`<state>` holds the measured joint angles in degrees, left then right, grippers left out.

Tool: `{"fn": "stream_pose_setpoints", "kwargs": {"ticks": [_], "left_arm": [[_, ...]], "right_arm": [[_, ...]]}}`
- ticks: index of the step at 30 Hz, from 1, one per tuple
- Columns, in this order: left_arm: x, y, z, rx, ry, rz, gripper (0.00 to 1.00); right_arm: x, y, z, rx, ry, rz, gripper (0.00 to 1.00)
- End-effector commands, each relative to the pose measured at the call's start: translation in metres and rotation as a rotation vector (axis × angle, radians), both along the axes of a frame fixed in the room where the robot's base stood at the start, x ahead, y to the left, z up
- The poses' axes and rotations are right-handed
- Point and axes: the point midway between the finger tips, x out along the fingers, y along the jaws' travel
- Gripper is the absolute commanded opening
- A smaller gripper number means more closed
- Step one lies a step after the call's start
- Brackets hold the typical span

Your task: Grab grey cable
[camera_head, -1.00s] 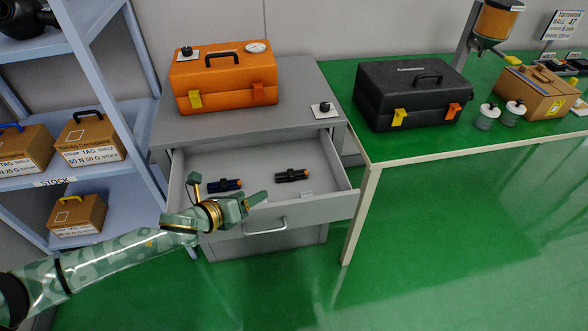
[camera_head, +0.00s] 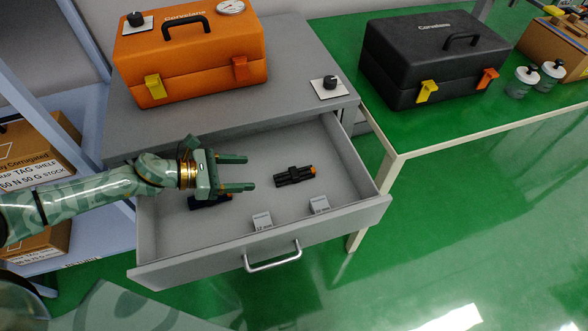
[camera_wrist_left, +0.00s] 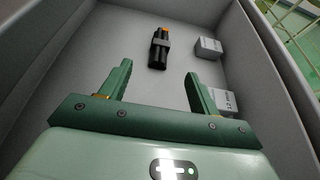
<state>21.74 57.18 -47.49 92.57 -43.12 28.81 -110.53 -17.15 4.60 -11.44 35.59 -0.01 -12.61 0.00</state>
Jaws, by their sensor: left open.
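A dark grey, almost black, bundled cable (camera_head: 295,176) with an orange tip lies on the floor of the open grey drawer (camera_head: 335,226). It also shows in the left wrist view (camera_wrist_left: 157,54), beyond and between my fingers. My left gripper (camera_head: 251,172) is over the drawer, open and empty, its fingers pointing right toward this bundle with a gap between. A second, dark blue bundle (camera_head: 207,202) lies to the left, partly hidden under the gripper. My right gripper does not show.
Small label blocks (camera_head: 262,221) stand at the drawer's front. The orange case (camera_head: 190,55) and a black knob on a white plate (camera_head: 330,83) sit on the cabinet top. A black case (camera_head: 435,60) is on the green table. Shelving stands at left.

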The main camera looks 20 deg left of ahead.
Motion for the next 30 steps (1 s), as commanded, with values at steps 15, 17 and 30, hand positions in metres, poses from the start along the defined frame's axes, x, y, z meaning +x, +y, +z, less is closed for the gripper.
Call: {"fn": "stream_pose_setpoints", "kwargs": {"ticks": [15, 17, 30], "left_arm": [[0.043, -0.065, -0.035, -0.003, 0.002, 0.002, 0.62], [0.047, -0.072, -0.041, -0.002, 0.001, 0.002, 0.62], [0.063, -0.098, -0.054, -0.001, 0.001, 0.004, 0.62]], "right_arm": [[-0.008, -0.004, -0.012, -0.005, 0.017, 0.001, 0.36], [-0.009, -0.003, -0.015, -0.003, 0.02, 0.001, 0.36], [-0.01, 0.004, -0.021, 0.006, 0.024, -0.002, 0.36]]}}
